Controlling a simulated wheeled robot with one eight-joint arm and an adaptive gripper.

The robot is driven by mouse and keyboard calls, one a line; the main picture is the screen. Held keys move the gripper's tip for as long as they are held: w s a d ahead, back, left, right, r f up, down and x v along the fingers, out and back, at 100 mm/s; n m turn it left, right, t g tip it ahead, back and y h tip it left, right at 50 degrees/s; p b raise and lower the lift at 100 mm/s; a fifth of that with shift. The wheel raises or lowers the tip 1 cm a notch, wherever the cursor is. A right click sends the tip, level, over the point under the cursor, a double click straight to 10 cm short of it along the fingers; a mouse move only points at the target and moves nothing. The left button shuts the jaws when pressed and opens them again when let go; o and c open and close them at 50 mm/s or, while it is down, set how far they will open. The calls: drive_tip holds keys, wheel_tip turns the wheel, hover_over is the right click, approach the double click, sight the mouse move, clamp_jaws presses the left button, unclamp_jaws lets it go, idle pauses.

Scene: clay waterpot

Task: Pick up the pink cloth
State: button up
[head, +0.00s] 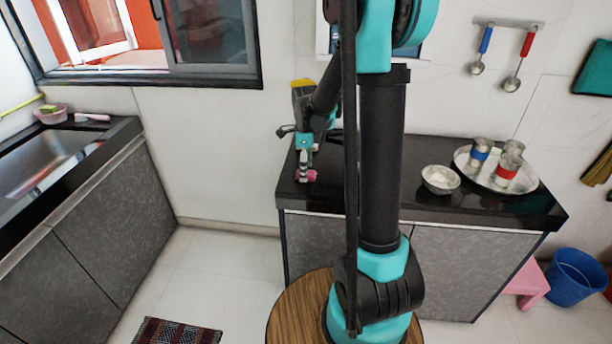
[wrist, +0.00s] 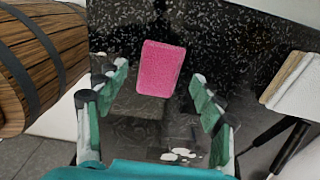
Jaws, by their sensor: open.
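The pink cloth (wrist: 161,68) is a small, flat-looking rounded rectangle on the dark speckled counter in the wrist view. It lies between and slightly beyond the fingertips of my gripper (wrist: 158,80), which are spread apart on its left and right. In the head view a small part of the pink cloth (head: 309,176) shows at the counter's left end, right at the tip of my gripper (head: 303,168). I see no finger closed on it. How far the fingertips are above the counter is hard to tell.
A wooden barrel-like object (wrist: 38,55) stands left of my gripper in the wrist view, and a pale block-like object (wrist: 295,82) is at the right. On the counter (head: 425,203), a bowl (head: 441,180) and a tray (head: 524,185) with steel cups stand further right.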

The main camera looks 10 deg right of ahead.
drive_tip(key=shift+f, duration=0.35)
drive_tip(key=c, duration=0.9)
drive_tip(key=shift+r, duration=0.1)
drive_tip(key=shift+c, duration=0.2)
wheel_tip(320, 180, up, 20)
